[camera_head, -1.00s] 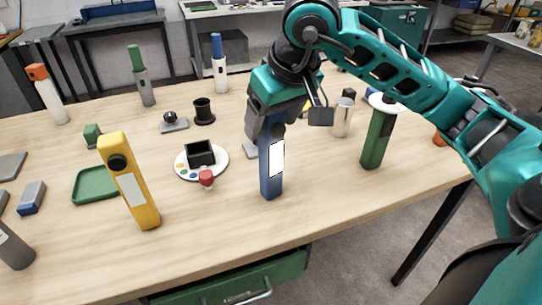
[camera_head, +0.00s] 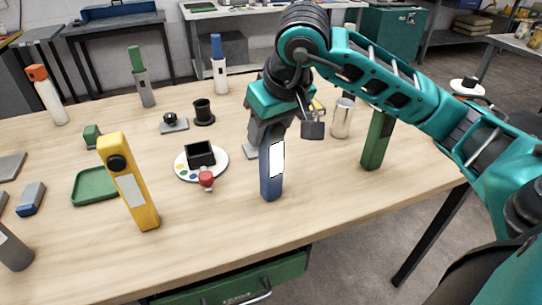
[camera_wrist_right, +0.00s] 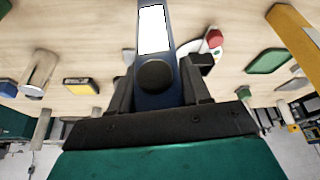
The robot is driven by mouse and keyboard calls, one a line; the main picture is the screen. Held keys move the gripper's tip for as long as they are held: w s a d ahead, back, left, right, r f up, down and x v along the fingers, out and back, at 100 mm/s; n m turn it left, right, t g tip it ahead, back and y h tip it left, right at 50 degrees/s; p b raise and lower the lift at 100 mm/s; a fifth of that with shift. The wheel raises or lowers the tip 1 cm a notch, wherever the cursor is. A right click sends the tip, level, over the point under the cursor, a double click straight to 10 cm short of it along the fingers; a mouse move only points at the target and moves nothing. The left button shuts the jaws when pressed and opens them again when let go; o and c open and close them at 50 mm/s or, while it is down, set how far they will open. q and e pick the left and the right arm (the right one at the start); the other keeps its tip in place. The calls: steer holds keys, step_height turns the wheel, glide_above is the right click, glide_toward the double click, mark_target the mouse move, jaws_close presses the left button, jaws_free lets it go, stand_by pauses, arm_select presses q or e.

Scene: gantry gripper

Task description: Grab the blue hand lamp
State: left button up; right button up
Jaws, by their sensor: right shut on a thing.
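The blue hand lamp (camera_head: 271,180) stands near upright toward the front middle of the table, with a white panel on its side facing me. My right gripper (camera_head: 269,132) reaches it from above and is shut on its upper part. In the right wrist view, the lamp (camera_wrist_right: 153,75) with its dark round knob is between the two fingers (camera_wrist_right: 157,88). The lamp's top is hidden by the gripper in the head view. Its lower end appears to be at the tabletop; I cannot tell whether it touches. My left gripper is not in view.
A yellow hand lamp (camera_head: 130,185) stands at the left. A white palette (camera_head: 184,172) with a dark box and a red-topped piece (camera_head: 206,180) lie close left of the blue lamp. A green lamp (camera_head: 375,140) and a metal cylinder (camera_head: 342,118) stand right. The front right table is clear.

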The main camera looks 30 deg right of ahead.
jaws_close()
steer(key=shift+r, duration=0.1)
